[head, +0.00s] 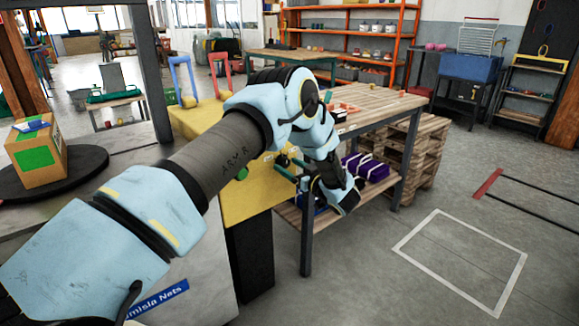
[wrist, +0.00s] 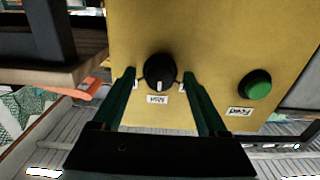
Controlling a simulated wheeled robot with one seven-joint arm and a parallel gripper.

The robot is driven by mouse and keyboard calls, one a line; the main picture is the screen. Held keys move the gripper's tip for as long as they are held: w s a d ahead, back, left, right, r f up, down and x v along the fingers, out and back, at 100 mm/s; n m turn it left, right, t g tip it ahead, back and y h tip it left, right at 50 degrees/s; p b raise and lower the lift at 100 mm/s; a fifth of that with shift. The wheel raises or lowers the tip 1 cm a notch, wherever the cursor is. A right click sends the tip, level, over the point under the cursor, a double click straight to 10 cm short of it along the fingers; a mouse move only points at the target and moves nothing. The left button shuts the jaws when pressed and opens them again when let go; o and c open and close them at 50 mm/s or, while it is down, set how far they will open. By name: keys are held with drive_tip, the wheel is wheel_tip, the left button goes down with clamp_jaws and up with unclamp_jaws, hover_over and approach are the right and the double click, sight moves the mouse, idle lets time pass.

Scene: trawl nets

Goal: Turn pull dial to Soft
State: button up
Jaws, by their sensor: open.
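The pull dial (wrist: 160,70) is a round black knob with a white pointer mark, on the front of a yellow panel (wrist: 215,40). The mark points down in the wrist view, toward a small white label (wrist: 158,99) whose text I cannot read surely. Further white labels show partly at the dial's left and right, close to my fingers. My gripper (wrist: 161,78) is open, with one green finger on each side of the dial. I cannot tell if they touch it. In the head view my gripper (head: 287,168) is in front of the yellow panel (head: 235,200).
A green button (wrist: 255,84) with a label is right of the dial in the wrist view; it also shows in the head view (head: 242,173). A wooden workbench (head: 375,100) stands close behind the arm, with purple bundles (head: 368,167) on its shelf. Floor at right is clear.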

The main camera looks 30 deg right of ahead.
clamp_jaws()
idle(0.6)
